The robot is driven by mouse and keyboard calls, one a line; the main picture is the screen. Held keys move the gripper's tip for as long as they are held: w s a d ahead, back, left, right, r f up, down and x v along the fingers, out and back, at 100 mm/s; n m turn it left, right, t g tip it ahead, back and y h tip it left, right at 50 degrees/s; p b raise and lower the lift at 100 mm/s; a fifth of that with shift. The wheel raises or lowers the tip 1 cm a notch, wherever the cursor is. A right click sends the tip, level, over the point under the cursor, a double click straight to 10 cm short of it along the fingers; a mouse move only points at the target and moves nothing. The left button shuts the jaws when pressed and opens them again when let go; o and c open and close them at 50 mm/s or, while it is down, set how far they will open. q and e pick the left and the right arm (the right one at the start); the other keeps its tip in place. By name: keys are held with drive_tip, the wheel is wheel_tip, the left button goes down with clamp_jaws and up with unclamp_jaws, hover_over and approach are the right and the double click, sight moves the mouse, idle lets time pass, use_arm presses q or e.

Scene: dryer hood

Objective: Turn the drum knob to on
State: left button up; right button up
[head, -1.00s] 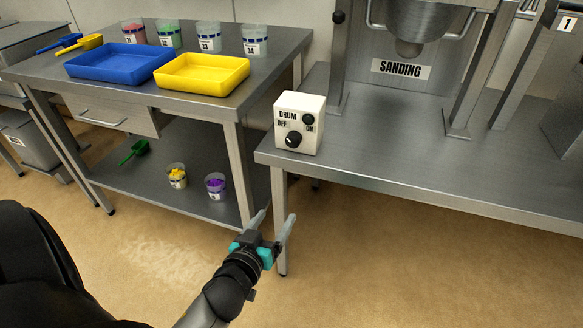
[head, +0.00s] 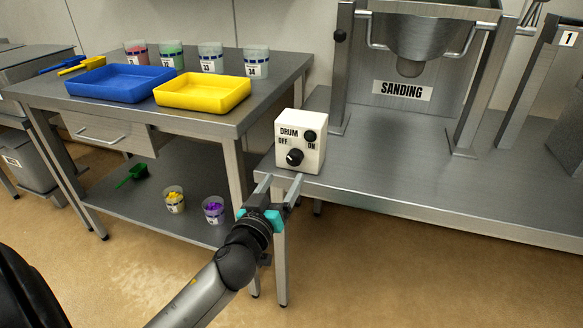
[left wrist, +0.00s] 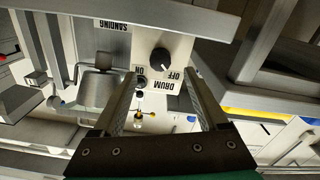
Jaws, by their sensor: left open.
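The drum control box (head: 300,140) is a cream box at the left front corner of the steel table. Its black drum knob (head: 295,157) sits below the DRUM label, between OFF at left and ON at right. A smaller black button (head: 309,136) is at its upper right. My left gripper (head: 281,180) is open and empty, just below and in front of the box, apart from the knob. In the left wrist view the picture is upside down; the knob (left wrist: 160,62) shows beyond the open fingers (left wrist: 160,92). My right gripper is not in view.
The steel table (head: 400,190) carries the sanding machine (head: 415,50) behind the box. At left a second table (head: 200,120) holds a blue tray (head: 120,83), a yellow tray (head: 202,94) and several cups. Open floor lies in front.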

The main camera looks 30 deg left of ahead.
sight(293, 163)
use_arm(q)
drive_tip(key=shift+b+x, duration=0.65)
drive_tip(key=shift+x, duration=2.75)
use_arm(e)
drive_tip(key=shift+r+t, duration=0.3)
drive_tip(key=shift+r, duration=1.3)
use_arm(q)
clamp_jaws()
